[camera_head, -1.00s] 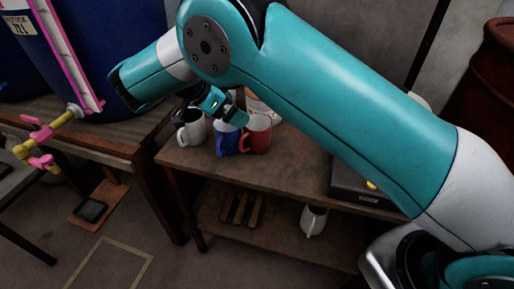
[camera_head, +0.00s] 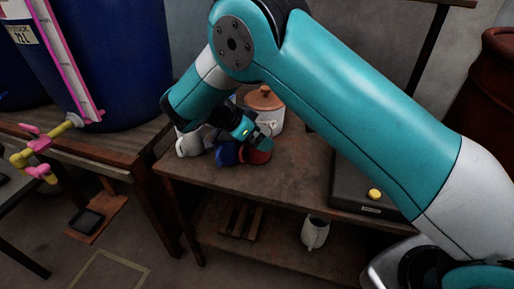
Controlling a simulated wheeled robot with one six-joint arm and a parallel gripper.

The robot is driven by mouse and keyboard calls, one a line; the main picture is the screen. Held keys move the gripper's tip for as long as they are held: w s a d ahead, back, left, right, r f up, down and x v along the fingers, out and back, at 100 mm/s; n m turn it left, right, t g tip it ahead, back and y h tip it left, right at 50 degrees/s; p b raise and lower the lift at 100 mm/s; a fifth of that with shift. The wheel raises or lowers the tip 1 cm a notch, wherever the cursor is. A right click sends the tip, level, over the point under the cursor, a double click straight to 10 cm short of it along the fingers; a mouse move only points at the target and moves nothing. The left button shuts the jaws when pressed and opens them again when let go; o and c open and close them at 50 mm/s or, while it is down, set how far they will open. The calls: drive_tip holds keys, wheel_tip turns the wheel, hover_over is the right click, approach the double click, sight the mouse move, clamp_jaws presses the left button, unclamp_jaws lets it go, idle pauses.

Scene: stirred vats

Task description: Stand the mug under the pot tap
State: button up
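A large blue vat (camera_head: 115,60) stands on the wooden bench at left. Its yellow and pink tap (camera_head: 42,148) sticks out over the bench's front edge. Three mugs stand close together on the shelf unit at centre: a white mug (camera_head: 188,144), a blue mug (camera_head: 227,156) and a red mug (camera_head: 261,156). My gripper (camera_head: 258,141) hangs over the blue and red mugs and hides their upper parts. Its fingers are small and partly covered, so I cannot tell whether they are open or touch a mug.
A pale jar with a terracotta lid (camera_head: 265,98) stands behind the mugs. A dark box with a yellow button (camera_head: 374,194) sits at right on the top shelf. A white jug (camera_head: 315,233) is on the lower shelf. A low ledge with a dark pad (camera_head: 86,220) is below the tap.

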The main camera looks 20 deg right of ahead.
drive_tip(key=c, duration=1.2)
